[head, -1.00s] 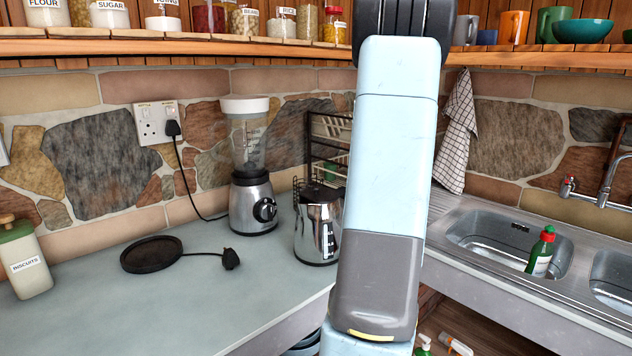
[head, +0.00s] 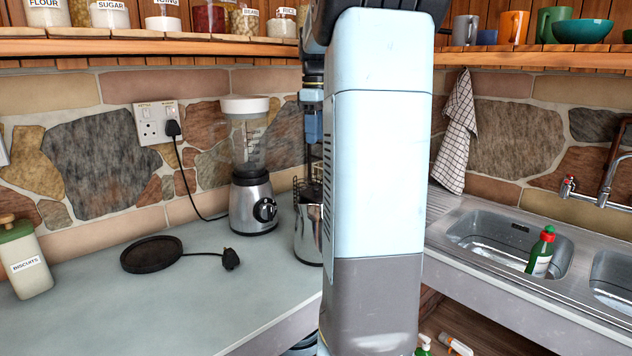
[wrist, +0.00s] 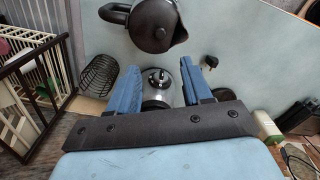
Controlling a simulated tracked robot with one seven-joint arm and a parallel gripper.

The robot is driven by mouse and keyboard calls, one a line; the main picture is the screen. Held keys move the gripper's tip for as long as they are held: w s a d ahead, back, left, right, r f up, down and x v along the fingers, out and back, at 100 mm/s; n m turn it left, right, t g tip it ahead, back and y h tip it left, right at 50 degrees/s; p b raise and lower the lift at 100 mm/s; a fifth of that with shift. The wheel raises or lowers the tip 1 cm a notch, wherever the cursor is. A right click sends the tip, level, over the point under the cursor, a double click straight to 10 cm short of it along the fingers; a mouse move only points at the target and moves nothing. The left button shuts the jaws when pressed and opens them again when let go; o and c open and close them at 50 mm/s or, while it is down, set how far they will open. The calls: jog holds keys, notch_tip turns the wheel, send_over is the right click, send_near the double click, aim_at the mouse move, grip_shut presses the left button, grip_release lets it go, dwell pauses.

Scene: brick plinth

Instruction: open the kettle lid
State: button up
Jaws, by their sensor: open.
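The silver kettle (head: 307,232) stands on the counter, its right part hidden behind my arm. In the wrist view the kettle's black lid (wrist: 157,22) shows from above near the top edge and looks closed, with a black handle (wrist: 114,13) to its left. My gripper (wrist: 160,68) is open and empty. In the head view only part of my gripper (head: 313,135) shows, above the kettle beside my arm. In the wrist view the kettle lies beyond the fingertips, not between them; I see no contact.
The blender (head: 250,195) stands left of the kettle; its base and dial (wrist: 158,78) appear between my fingers in the wrist view. A dish rack (wrist: 30,85) is close by. A black round base (head: 151,254) lies on the counter.

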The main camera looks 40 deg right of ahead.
notch_tip(320, 180, down, 14)
jog(key=shift+r, duration=0.15)
dwell(0.4)
jog(key=shift+c, duration=0.4)
grip_shut()
